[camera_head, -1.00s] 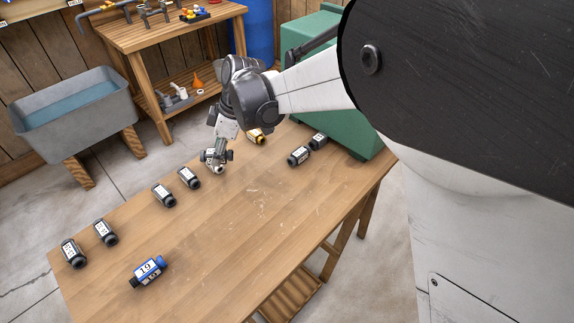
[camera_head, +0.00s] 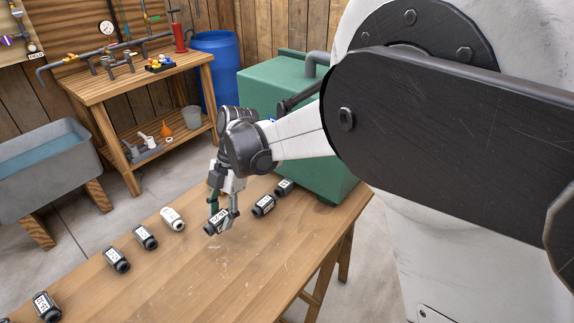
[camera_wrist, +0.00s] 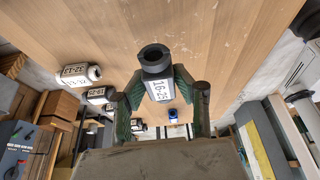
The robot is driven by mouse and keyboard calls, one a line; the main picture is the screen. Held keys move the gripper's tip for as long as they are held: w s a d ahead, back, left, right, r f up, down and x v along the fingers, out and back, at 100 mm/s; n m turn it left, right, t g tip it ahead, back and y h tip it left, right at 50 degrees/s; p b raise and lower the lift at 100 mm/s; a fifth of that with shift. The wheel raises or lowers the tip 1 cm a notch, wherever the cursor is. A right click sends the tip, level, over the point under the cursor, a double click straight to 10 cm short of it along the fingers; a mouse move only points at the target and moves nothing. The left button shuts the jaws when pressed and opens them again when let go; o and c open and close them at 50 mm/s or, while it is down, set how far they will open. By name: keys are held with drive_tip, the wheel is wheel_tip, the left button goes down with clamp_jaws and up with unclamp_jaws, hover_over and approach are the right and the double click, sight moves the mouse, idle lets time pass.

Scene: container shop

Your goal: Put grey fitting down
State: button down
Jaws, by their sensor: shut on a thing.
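A dark grey fitting (camera_head: 216,223) with a white label sits between the fingers of my gripper (camera_head: 222,213) in the head view. In the wrist view the fitting (camera_wrist: 157,80) is near the middle. Its label reads 16-25 and its round open end points away from me. My gripper (camera_wrist: 160,92) is shut on its sides. The fitting is at or close above the wooden table (camera_head: 205,275); I cannot tell whether it touches.
A white fitting (camera_head: 172,218) and dark fittings (camera_head: 145,237) lie to the left along the table. Two dark fittings (camera_head: 263,206) lie to the right, near the green box (camera_head: 270,95). The table front is clear.

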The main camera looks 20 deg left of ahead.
hover_over(238, 233)
drive_tip(key=w, duration=0.1)
drive_tip(key=f, duration=0.3)
drive_tip(key=shift+w+d+f, duration=0.1)
drive_tip(key=shift+w+d, duration=0.05)
drive_tip(key=shift+d, duration=0.05)
drive_tip(key=shift+f+b, duration=0.45)
drive_tip(key=shift+f, duration=1.5)
drive_tip(key=shift+f, duration=0.1)
drive_tip(key=shift+f, duration=0.1)
drive_tip(key=c, duration=1.4)
unclamp_jaws()
drive_tip(key=shift+o, duration=0.2)
drive_tip(key=p+v, duration=0.1)
drive_tip(key=v, duration=1.1)
drive_tip(key=shift+r, duration=0.25)
